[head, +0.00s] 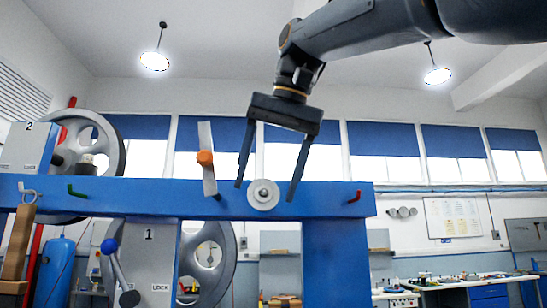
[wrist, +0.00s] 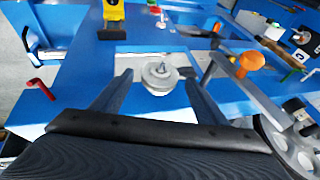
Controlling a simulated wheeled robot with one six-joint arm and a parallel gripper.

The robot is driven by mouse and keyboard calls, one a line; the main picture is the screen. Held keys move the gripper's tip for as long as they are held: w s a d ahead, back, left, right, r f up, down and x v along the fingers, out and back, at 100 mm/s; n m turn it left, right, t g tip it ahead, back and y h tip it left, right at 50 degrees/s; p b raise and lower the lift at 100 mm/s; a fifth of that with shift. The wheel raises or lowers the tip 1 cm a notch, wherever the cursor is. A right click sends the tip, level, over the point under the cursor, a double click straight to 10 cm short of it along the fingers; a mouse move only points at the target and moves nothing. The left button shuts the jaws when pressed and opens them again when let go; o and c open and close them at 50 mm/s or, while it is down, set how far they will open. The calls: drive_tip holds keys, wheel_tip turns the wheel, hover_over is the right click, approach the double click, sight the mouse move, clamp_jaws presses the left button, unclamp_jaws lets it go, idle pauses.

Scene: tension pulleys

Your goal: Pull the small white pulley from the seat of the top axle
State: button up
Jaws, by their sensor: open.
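The small white pulley (head: 263,195) sits on the front of the blue crossbeam, in its right half. My gripper (head: 267,192) is open and points down from above, with one finger on each side of the pulley. In the wrist view the pulley (wrist: 160,76) shows as a pale disc between the two fingertips of my gripper (wrist: 156,80). Gaps show between the pulley and both fingers, so they look apart from it. The axle under the pulley is mostly hidden by it.
A lever with an orange knob (head: 205,158) stands just left of my gripper. The blue crossbeam (head: 325,200) carries a red hook (head: 355,197) at right and a green hook (head: 76,191) at left. Large grey wheels (head: 100,150) stand at left. A blue-knobbed lever (head: 109,247) hangs below.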

drive_tip(key=shift+w+a+f, duration=0.1)
drive_tip(key=shift+w+f, duration=0.15)
drive_tip(key=shift+f, duration=0.35)
drive_tip(key=c, duration=1.2)
drive_tip(key=shift+s, duration=1.9)
drive_tip(key=shift+s+b, duration=0.3)
drive_tip(key=shift+s, duration=0.65)
drive_tip(key=s, duration=0.4)
drive_tip(key=shift+d, duration=0.25)
